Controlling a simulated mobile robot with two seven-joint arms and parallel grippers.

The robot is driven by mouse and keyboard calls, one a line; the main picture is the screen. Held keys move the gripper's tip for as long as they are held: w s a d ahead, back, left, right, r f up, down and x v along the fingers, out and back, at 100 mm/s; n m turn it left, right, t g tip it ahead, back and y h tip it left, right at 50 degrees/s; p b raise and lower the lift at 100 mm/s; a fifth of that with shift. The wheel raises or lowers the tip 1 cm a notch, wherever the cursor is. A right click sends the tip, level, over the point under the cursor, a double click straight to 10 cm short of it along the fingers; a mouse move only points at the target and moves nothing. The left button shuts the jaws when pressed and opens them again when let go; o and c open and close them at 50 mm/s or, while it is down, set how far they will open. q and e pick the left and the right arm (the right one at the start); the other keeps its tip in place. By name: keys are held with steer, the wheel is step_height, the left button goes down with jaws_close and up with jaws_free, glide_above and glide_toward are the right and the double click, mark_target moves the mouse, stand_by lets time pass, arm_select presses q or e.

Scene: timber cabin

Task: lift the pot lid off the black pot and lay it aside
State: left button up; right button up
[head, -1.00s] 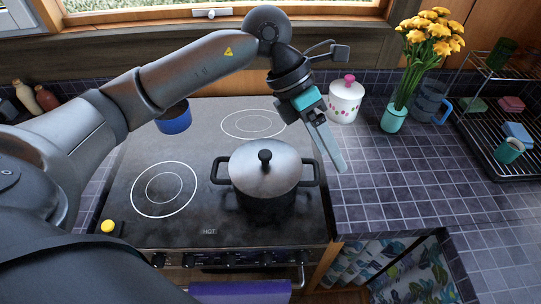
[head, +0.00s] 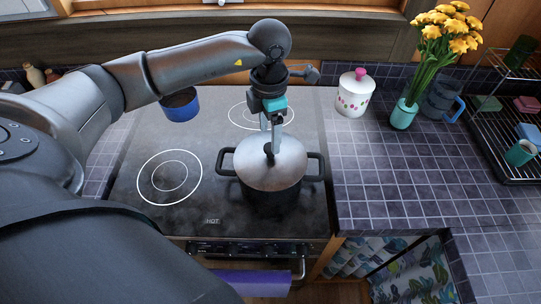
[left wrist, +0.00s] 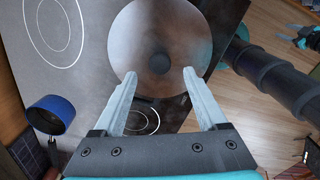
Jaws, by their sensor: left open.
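The black pot (head: 271,197) stands on the front right of the stove, with a handle on each side. The round grey pot lid (head: 290,170) sits on it, with a dark knob (head: 268,155) at its middle. My left gripper (head: 272,148) is open and points down over the lid, its fingertips close to the knob. In the left wrist view the lid (left wrist: 140,35) and knob (left wrist: 158,63) lie just beyond and between the spread fingers (left wrist: 158,75). Nothing is between the fingers.
The dark stovetop (head: 215,170) has a free ring at the front left and a blue pan (head: 182,112) at the back left. The tiled counter (head: 385,185) right of the pot is clear.

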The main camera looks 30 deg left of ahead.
mark_target(270, 154)
arm_select(q)
steer(key=shift+w+f+p, duration=0.1)
steer(key=shift+f+p, duration=0.4)
steer(key=shift+f, duration=2.3)
steer(key=shift+c, duration=0.2)
jaws_close()
